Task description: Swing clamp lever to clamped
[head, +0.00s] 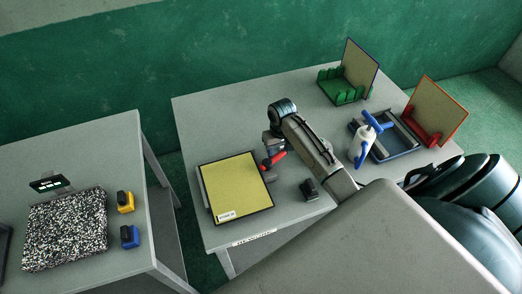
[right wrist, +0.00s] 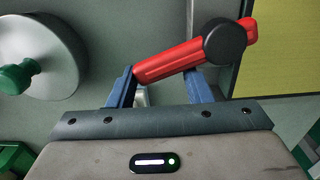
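The red clamp lever (head: 277,160) is beside the top right edge of the yellow framed panel (head: 235,187) in the head view. In the right wrist view the red lever (right wrist: 168,62) slants up to the right to a round black pivot cap (right wrist: 224,43). My right gripper (right wrist: 158,75) has its two blue fingers apart. The lever's lower end lies across the gap at the fingertips, close to the left finger. Contact is not clear. In the head view my right arm partly hides the clamp area. My left gripper is not in view.
A small black block (head: 309,189) sits right of the panel. A white and blue bottle (head: 363,142), a blue tray (head: 396,143), a green rack (head: 341,88) and a red rack (head: 421,128) stand farther right. A second table (head: 135,190) is at left, across a gap.

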